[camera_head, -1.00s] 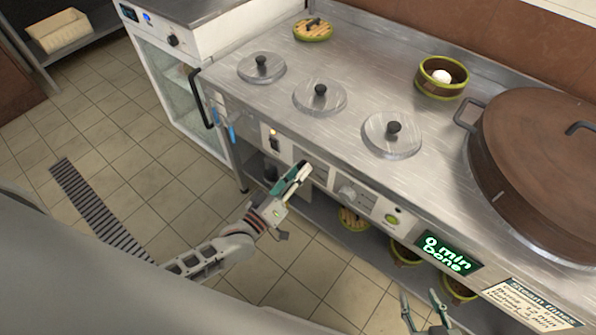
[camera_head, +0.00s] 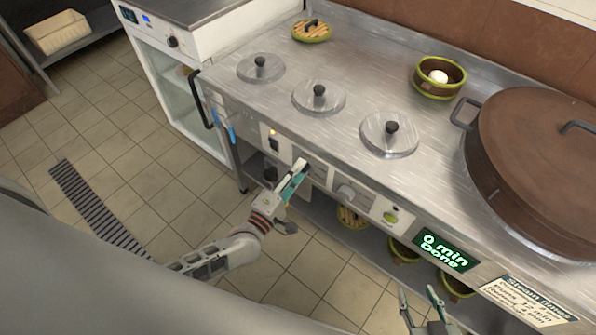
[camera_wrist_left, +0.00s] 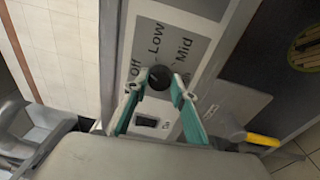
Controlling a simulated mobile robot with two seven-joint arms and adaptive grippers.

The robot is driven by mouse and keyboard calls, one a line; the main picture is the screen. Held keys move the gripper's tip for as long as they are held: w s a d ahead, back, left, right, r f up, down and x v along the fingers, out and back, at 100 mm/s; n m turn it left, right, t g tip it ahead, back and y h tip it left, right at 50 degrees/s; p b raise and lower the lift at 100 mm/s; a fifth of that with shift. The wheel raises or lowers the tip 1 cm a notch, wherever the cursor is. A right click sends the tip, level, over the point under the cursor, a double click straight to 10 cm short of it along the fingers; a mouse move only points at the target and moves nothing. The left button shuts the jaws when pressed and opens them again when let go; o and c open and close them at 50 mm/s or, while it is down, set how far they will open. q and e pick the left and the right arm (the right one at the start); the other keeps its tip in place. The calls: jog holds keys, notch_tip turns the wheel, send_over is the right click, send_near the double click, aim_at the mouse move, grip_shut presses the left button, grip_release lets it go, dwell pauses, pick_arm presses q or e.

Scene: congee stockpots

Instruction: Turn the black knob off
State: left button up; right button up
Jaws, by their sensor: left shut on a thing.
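I cannot tell exactly which mark the knob points to. In the head view my left gripper (camera_head: 301,168) is at the stove's front panel and hides the knob. My right gripper (camera_head: 418,292) is open and empty at the bottom edge, in front of the lower shelf.
The steel counter (camera_head: 350,80) holds several lidded pots, a bowl (camera_head: 440,78) with a white item and a big brown pot (camera_head: 540,150). A rocker switch (camera_wrist_left: 147,122) is near the gripper.

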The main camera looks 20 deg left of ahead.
pick_arm(q)
jog(key=n, duration=0.6)
jog(key=shift+g, duration=0.3)
jog(key=shift+d, duration=0.1)
dwell(0.3)
jog(key=o, duration=1.1)
jog(key=v, duration=1.2)
jog(key=shift+d+r, duration=0.1)
